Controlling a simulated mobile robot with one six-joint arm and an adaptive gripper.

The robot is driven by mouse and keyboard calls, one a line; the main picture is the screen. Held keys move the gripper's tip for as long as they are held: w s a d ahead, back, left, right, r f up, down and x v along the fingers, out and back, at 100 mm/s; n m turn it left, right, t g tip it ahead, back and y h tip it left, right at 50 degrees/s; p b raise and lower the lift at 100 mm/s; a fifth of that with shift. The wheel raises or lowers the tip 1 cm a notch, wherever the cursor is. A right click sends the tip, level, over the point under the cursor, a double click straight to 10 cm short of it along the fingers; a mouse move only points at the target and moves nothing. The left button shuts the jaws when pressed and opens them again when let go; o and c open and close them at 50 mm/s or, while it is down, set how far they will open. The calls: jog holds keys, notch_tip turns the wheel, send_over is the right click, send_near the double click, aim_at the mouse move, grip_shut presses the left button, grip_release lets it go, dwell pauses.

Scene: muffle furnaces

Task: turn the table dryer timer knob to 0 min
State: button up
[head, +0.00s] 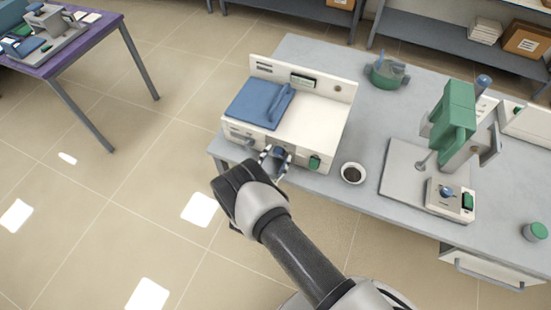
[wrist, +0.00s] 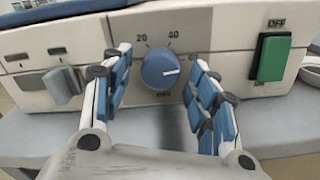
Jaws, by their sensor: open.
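The table dryer (head: 317,124) is a white box with a blue pad on top, standing at the left end of the grey bench. Its front panel fills the wrist view. The round blue timer knob (wrist: 160,71) sits there with 20 printed at its upper left and 40 at its upper right. The knob's white pointer line points right and slightly up, past the 40. No 0 mark can be made out. My gripper (wrist: 159,62) is open, with one blue-padded finger on each side of the knob; contact cannot be told. In the head view my gripper (head: 275,160) is at the dryer's front.
A green OFF switch (wrist: 271,58) is right of the knob, and a grey slider (wrist: 62,84) is left of it. A small dark-filled bowl (head: 353,173) stands right of the dryer. A green and white press-like device (head: 453,125) stands farther right on the bench (head: 310,188).

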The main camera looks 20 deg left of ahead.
jog(key=c, duration=1.1)
jog(key=shift+o, duration=0.2)
